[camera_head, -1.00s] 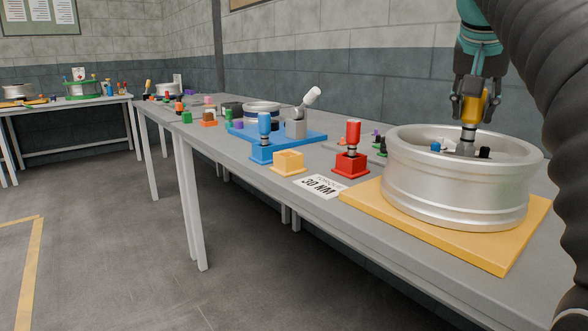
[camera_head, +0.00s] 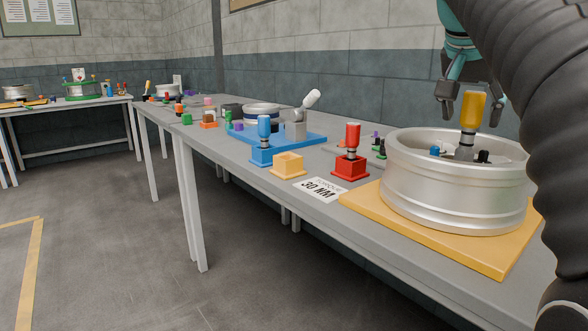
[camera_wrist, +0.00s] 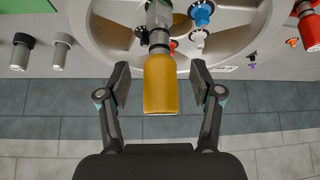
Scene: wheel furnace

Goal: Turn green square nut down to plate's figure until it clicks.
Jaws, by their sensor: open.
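A yellow-handled tool (camera_head: 472,110) stands upright inside the silver wheel (camera_head: 455,195), its grey shaft on the hub. It also shows in the wrist view (camera_wrist: 161,84), with its handle toward me. My gripper (camera_head: 473,114) is open, its fingers apart on either side of the handle and a little behind it; the wrist view shows gaps on both sides (camera_wrist: 160,90). A white plate (camera_head: 320,188) reading 30 NM lies on the table left of the wheel. I cannot make out a green square nut; the tool's lower end is hidden by the wheel rim.
The wheel sits on a yellow base (camera_head: 430,238). A red-handled tool (camera_head: 352,138) in a red block, an empty yellow block (camera_head: 288,165) and a blue-handled tool (camera_head: 264,128) stand left of it. The wall is behind the table.

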